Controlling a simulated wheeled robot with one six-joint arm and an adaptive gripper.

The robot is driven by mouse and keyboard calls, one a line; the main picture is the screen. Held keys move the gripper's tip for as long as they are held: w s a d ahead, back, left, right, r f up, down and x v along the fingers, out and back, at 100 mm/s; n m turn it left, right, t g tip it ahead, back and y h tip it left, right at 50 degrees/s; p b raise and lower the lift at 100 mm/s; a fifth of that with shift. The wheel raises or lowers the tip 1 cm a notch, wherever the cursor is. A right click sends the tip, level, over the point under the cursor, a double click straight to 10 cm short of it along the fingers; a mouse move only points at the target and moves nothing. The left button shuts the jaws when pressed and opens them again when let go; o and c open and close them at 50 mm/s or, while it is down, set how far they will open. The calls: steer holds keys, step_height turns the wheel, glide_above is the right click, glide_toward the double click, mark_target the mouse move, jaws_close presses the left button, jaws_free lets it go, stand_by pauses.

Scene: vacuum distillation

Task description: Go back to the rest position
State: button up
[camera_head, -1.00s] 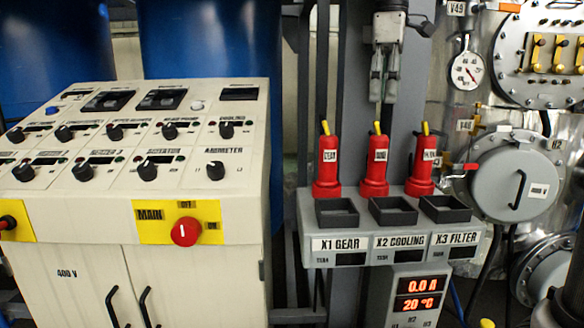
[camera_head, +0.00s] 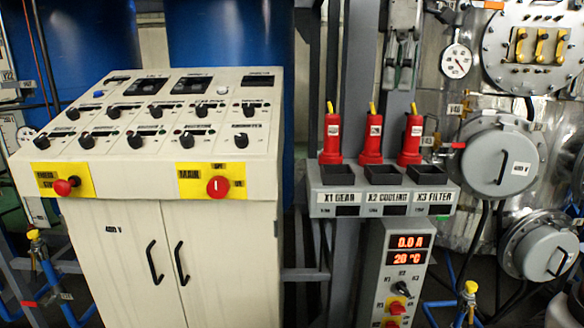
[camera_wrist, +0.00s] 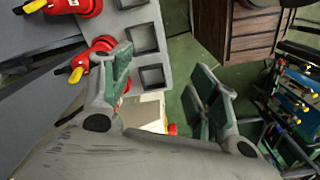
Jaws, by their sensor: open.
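My gripper (camera_head: 398,80) hangs fingers down near the top of the head view, in front of a grey post. In the wrist view its two green-padded fingers (camera_wrist: 162,85) stand wide apart with nothing between them. Three red plugs with yellow tips stand in a row on the grey holder (camera_head: 330,197): the left one (camera_head: 332,140), the middle one (camera_head: 372,142) and the right one (camera_head: 410,140). The gripper appears above the middle and right plugs. In the wrist view, red plugs (camera_wrist: 100,47) lie left of the fingers, one partly hidden by the left finger.
The white control cabinet (camera_head: 230,250) with knobs and two red switches fills the left. A display box (camera_head: 405,258) stands below the holder. Round metal flanges (camera_head: 500,165) and a gauge (camera_head: 456,61) are at right. A wooden crate (camera_wrist: 240,30) shows in the wrist view.

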step_height(320, 180, down, 11)
steer(key=s+d+m+t, duration=0.1)
steer(key=d+m+t, duration=0.15)
steer(key=m, duration=0.35)
steer(key=s+d+f+m+t, duration=0.1)
steer(key=s+d+f+m, duration=0.2)
steer(key=s, duration=0.6)
steer(key=s+d+f+m, duration=0.3)
steer(key=s+d+f, duration=0.4)
steer(key=s+d, duration=0.2)
steer(key=shift+d+f+t, duration=0.3)
steer(key=shift+f+t, duration=0.05)
steer(key=shift+f, duration=0.05)
